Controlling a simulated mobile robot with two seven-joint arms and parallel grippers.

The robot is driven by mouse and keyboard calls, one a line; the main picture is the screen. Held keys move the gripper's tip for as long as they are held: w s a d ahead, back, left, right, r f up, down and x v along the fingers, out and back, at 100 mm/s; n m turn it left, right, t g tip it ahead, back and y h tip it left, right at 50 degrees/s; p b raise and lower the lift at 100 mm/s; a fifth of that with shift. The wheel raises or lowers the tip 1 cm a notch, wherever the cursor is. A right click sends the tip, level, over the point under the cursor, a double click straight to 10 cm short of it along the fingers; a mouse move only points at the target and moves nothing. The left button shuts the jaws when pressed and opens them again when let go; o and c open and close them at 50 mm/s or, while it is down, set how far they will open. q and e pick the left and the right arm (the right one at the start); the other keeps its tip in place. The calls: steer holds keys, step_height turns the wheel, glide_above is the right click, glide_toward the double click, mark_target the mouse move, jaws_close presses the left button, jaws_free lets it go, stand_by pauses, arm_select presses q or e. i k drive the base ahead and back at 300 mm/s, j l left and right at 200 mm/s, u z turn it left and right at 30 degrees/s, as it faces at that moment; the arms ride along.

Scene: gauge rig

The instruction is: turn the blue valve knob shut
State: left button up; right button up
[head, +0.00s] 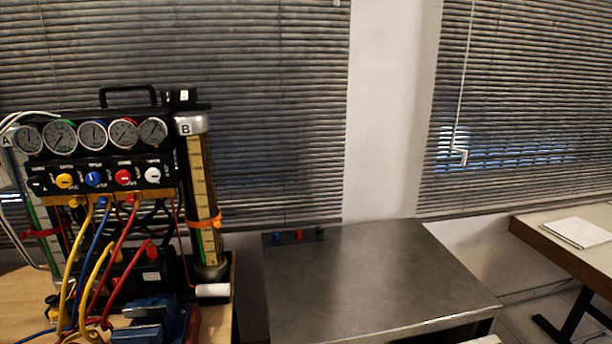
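The blue valve knob (94,179) sits on the black front panel of the gauge rig (128,89) at the left of the head view. It is between a yellow knob (64,181) and a red knob (123,177), below a row of round gauges (92,135). Its exact turn position is too small to read. Nothing covers it. Neither of my grippers shows in this view.
Yellow, blue and red hoses (75,265) hang below the panel. A labelled cylinder (203,190) stands right of it. A blue metal device (150,318) is on the wooden table in front.

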mark_target(94, 178)
steer(key=u, duration=1.25)
